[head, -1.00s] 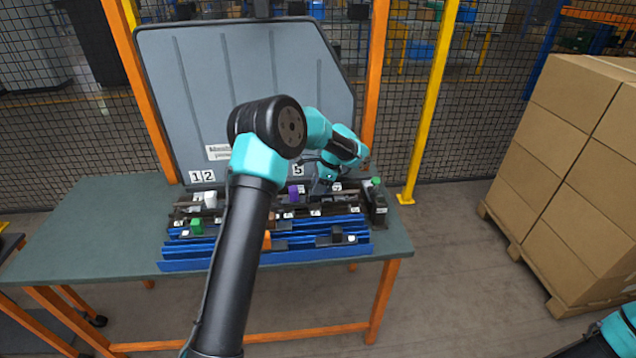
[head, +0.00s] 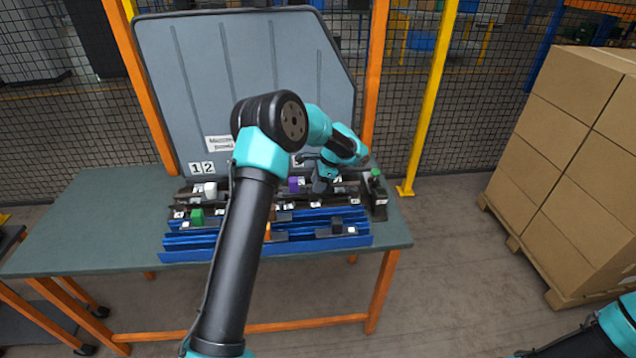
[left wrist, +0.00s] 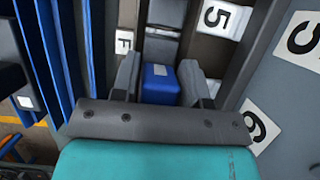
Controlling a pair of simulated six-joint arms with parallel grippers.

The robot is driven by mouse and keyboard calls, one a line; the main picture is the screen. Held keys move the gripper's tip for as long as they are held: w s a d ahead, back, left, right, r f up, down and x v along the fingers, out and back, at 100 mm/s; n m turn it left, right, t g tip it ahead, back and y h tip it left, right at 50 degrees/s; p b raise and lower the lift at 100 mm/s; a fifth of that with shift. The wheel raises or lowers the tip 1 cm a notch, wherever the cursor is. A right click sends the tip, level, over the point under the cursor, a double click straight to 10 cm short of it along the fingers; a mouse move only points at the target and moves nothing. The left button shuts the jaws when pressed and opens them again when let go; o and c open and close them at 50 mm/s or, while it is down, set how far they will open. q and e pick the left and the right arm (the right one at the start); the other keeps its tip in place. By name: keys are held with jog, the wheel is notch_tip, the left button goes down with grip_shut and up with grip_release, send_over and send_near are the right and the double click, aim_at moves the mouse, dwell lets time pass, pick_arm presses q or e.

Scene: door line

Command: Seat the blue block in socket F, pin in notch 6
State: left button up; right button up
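My left gripper (head: 322,184) is over the right part of the rack on the table. In the left wrist view its two fingers (left wrist: 160,82) stand on either side of the blue block (left wrist: 161,84) and appear to touch it. The block lies close to the F label (left wrist: 125,40), with the 5 label (left wrist: 222,18) and 6 label (left wrist: 260,130) along the right side. I cannot tell whether the block is in the socket or above it; its pin does not show. The head view hides the block behind the gripper. My right gripper is out of view.
A purple block (head: 294,184), a white block (head: 210,189) and a green block (head: 197,216) stand in the rack left of the gripper. Blue rails (head: 190,256) run along the front. A dark box with a green top (head: 376,190) stands at the right end. The left tabletop (head: 90,215) is clear.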

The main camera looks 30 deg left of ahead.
pick_arm(q)
jog(key=o, duration=0.5)
jog(key=shift+r, duration=0.1)
jog(key=v, duration=1.7)
jog(key=shift+w+r, duration=0.1)
jog(key=shift+r, duration=0.05)
